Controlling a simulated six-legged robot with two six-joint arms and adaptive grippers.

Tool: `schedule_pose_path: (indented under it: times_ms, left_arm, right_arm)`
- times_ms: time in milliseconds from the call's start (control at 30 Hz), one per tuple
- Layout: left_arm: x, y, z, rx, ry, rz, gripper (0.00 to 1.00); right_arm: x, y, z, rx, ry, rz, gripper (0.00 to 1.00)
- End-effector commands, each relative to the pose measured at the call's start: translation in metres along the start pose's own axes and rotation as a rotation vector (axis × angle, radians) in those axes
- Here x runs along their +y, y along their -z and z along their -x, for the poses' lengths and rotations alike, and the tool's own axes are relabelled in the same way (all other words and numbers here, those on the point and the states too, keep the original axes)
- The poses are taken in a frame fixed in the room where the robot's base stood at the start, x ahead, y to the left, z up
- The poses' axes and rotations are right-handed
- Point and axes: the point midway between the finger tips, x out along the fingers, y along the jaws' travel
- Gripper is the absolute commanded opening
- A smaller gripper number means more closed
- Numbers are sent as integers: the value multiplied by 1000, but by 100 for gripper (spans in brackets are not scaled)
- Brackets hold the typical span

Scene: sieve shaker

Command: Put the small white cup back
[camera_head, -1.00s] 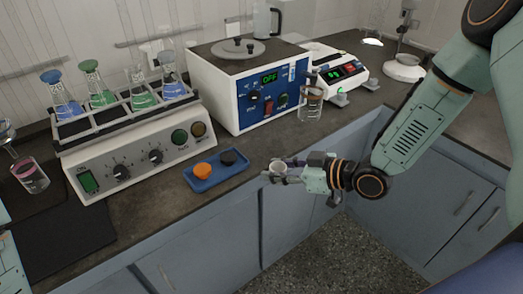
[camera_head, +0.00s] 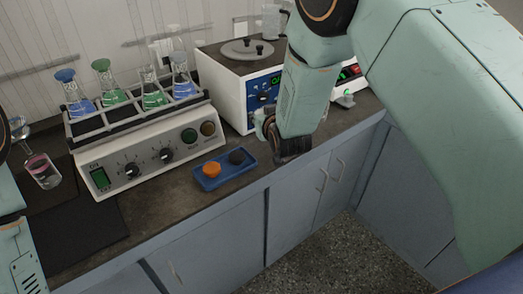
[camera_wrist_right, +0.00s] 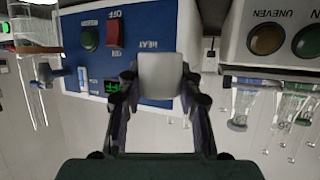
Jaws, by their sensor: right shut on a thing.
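The small white cup (camera_wrist_right: 161,76) is held between the two fingers of my right gripper (camera_wrist_right: 160,95) in the right wrist view. That view is upside down, with the blue front of the boxy machine behind the cup. In the head view my right gripper (camera_head: 265,124) is in front of that machine, above the counter near the blue tray. My forearm hides most of it there, and I cannot make out the cup clearly. My left gripper is not in view; only part of my left arm shows at the left edge.
A blue tray (camera_head: 224,176) with an orange and a black piece lies near the counter edge. A shaker (camera_head: 150,150) with several flasks stands left of it. The heating machine (camera_head: 222,85) stands behind my right gripper. A glass with pink liquid (camera_head: 43,170) is at the left.

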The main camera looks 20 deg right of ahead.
Motion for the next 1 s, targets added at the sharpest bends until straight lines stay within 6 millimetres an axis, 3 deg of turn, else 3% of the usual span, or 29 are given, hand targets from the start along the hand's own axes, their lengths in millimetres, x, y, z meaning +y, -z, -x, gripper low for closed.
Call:
schedule_pose_path:
  times_ms: [133,400,667,833,1000]
  left_arm:
    - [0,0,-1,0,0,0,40]
    - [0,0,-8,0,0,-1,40]
    - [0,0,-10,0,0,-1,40]
    - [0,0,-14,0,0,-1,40]
    - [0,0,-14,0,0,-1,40]
  right_arm:
    - [0,-2,-3,-2,-23,-10,14]
    - [0,-46,-21,-3,-24,-11,14]
    - [0,-63,-28,-1,-24,-10,14]
    - [0,-86,-38,-3,-24,-10,14]
    - [0,-89,-40,0,-24,-10,14]
